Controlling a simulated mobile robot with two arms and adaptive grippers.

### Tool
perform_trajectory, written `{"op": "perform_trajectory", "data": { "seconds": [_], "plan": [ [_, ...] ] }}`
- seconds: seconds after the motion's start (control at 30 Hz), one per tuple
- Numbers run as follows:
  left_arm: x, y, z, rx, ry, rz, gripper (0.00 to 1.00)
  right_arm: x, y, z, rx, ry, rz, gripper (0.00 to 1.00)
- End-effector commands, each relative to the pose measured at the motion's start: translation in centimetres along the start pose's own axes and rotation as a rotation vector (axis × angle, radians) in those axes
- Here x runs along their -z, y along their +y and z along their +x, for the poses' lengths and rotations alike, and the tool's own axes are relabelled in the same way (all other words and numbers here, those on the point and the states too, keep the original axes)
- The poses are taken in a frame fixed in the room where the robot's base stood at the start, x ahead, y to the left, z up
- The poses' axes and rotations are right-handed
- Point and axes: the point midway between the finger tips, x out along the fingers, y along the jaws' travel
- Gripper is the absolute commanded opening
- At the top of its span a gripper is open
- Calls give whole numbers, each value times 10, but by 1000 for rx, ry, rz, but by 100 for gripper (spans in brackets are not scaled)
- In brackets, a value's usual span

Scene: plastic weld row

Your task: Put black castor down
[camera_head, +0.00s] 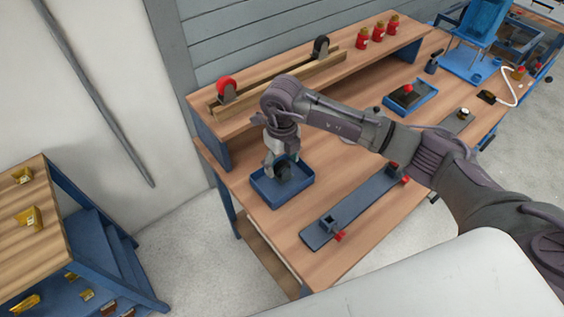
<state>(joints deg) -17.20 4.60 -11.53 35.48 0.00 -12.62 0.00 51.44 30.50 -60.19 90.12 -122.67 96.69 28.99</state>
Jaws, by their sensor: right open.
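A black castor (284,171) is in the blue tray (292,196) on the wooden workbench. It is partly hidden by my right gripper (281,165), which points down over the tray with open fingers around or just above the castor. I cannot tell whether the fingers touch it. Another black castor (321,46) and a red castor (227,88) stand on the wooden rail of the raised shelf. My left gripper is not in view.
A long grey fixture (351,210) with red clamps lies right of the tray. Several red bottles (378,31) stand on the shelf (262,105). A blue tray with a dark block (408,95) and a blue chair-like part (482,20) are farther back. A low table (40,240) stands left.

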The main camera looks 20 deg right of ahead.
Motion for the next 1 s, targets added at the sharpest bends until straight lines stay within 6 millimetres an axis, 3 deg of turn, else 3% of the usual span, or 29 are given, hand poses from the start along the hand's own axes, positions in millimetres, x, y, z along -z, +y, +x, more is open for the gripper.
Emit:
{"op": "perform_trajectory", "data": {
  "seconds": [0.5,0.7,1.0],
  "plan": [
    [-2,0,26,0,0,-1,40,-1,0,-99,2,-4,-1,71],
    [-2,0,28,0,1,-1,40,0,0,-113,1,-2,-1,71],
    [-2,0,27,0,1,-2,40,0,0,-113,0,-1,-1,71]
  ]
}}
